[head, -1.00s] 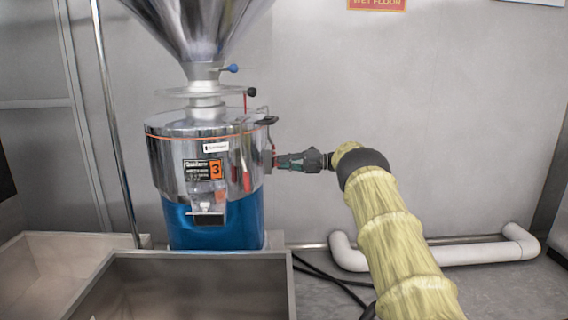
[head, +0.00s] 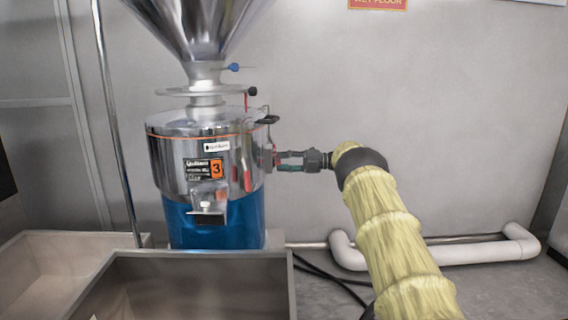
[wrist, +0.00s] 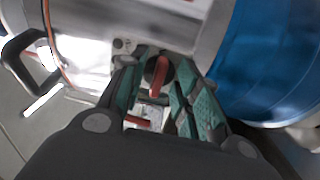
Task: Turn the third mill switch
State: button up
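The third mill (head: 190,150) is a shiny metal drum on a blue base, with an orange "3" label on its front. Its switch, with a red handle (wrist: 157,78) on a dark round mount, shows in the wrist view on the mill's side. My gripper (head: 278,160) is at the right side of the mill, reaching in from the right. In the wrist view my gripper (wrist: 157,90) has its green fingers on either side of the red handle, with some gap between them. Whether a finger touches the handle I cannot tell. In the head view the switch is mostly hidden.
Open bins (head: 185,262) stand in front of the mill. A metal pole (head: 115,130) rises at its left. A black loop handle (head: 267,119) sits just above my gripper. A white pipe (head: 470,255) runs low along the wall. Wall space at right is clear.

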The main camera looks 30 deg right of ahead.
jog(key=shift+s+d, duration=0.1)
jog(key=shift+d, duration=0.05)
jog(key=v, duration=1.2)
jog(key=shift+f, duration=0.1)
